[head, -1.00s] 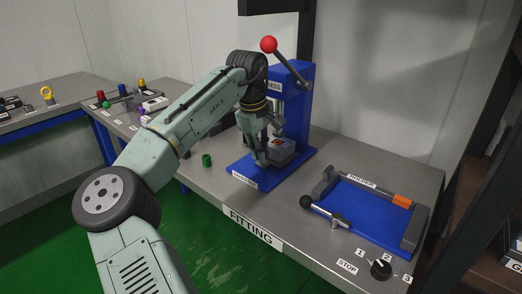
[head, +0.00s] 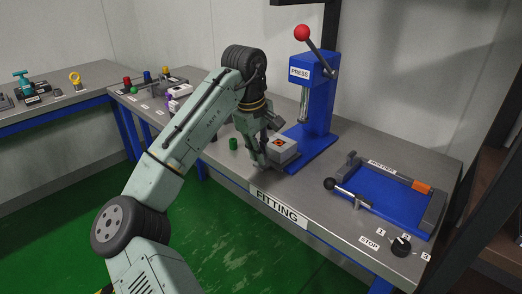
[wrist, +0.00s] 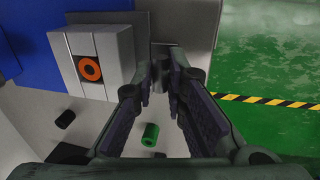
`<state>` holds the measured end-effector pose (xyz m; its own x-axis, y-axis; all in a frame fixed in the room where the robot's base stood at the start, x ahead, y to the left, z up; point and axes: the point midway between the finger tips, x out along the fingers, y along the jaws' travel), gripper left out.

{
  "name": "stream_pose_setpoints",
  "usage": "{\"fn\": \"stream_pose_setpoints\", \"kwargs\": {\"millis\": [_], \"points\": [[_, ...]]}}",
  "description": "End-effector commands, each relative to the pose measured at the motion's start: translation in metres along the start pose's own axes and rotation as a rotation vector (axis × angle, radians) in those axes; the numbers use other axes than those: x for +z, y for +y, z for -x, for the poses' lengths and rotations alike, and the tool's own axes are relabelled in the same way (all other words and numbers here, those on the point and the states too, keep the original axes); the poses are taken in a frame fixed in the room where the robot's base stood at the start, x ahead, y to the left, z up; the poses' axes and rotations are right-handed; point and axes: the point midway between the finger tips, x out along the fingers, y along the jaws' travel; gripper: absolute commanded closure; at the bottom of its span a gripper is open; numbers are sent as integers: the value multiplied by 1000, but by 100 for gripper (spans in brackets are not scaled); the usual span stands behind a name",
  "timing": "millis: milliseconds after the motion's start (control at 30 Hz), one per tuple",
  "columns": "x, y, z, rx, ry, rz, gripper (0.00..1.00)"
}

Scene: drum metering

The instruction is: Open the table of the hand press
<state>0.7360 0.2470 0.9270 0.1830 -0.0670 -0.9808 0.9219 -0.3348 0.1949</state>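The hand press (head: 318,100) is blue, with a red-balled lever (head: 302,33) raised at its top. Its table is a grey block (head: 283,146) with an orange ring on top, standing out at the front of the blue base (head: 318,150), clear of the column. My gripper (head: 260,160) is down at the block's front left side. In the wrist view the block (wrist: 112,58) is left of my fingertips (wrist: 161,62). The finger pads have a gap between them. Whether a handle is held at the tips is unclear.
A green cylinder (head: 233,144) stands left of my gripper, and a black one (wrist: 65,118) shows in the wrist view. A blue fixture (head: 385,200) with a black-knobbed lever and a rotary switch (head: 401,245) are on the bench at right.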

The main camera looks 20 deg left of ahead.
Motion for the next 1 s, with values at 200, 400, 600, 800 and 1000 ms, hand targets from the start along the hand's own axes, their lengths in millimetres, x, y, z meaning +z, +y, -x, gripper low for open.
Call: {"fn": "stream_pose_setpoints", "kwargs": {"millis": [200, 400, 600, 800, 1000], "points": [[-2, -1, 0, 0, 3, 4, 78], [-1, 0, 0, 0, 2, 3, 78], [-1, 0, 7, 0, 2, 2, 78], [-2, 0, 43, 1, 4, 3, 78], [-3, -1, 86, -1, 7, 6, 78]]}}
